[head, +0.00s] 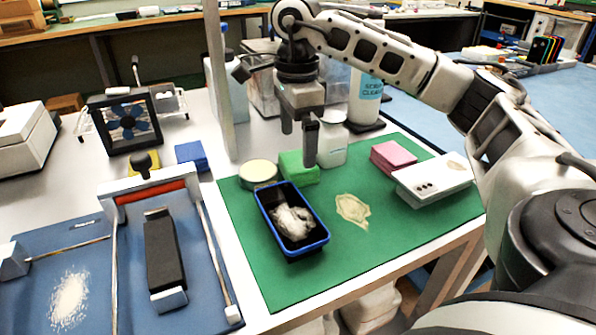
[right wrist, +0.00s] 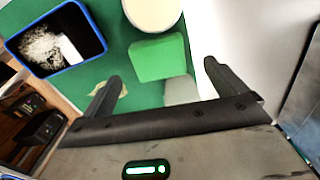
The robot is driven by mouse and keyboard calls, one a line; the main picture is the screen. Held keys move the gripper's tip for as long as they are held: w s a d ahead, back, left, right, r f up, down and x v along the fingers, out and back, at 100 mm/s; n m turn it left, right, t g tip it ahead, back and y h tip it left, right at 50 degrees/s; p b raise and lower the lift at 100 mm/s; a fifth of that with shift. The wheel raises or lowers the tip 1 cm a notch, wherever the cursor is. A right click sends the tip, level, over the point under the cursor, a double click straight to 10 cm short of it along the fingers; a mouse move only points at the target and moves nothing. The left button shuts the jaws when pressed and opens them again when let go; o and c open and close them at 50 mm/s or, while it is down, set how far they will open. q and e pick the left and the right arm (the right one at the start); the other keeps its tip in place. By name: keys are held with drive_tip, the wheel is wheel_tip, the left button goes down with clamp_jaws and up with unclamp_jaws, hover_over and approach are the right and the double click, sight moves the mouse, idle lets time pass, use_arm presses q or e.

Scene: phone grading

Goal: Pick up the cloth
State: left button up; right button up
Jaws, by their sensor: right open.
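A green folded block (head: 298,167), which looks like the cloth, lies on the green mat (head: 390,235) behind the blue-rimmed black tray (head: 316,243). It also shows in the right wrist view (right wrist: 158,57), between and beyond the fingertips. My right gripper (head: 298,142) is open and empty, pointing down above the green block, apart from it. The two fingers also show in the right wrist view (right wrist: 162,76). My left gripper is not in view.
A round pale tin (head: 258,172) and a white jar (head: 333,145) stand close to the green block. The tray holds crumpled whitish material (head: 293,221). A pink block (head: 393,156) and a white box (head: 432,180) lie at right. The mat's front right is clear.

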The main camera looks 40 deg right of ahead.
sight(298, 160)
wheel_tip(298, 160, down, 4)
drive_tip(key=shift+s+f+b, duration=0.15)
drive_tip(key=shift+f+b, duration=0.05)
drive_tip(key=shift+b, duration=0.25)
drive_tip(key=shift+f, duration=0.5)
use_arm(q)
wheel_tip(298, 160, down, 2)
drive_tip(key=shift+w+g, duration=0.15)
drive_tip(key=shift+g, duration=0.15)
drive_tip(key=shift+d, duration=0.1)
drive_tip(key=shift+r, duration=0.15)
use_arm(e)
drive_tip(key=c, duration=1)
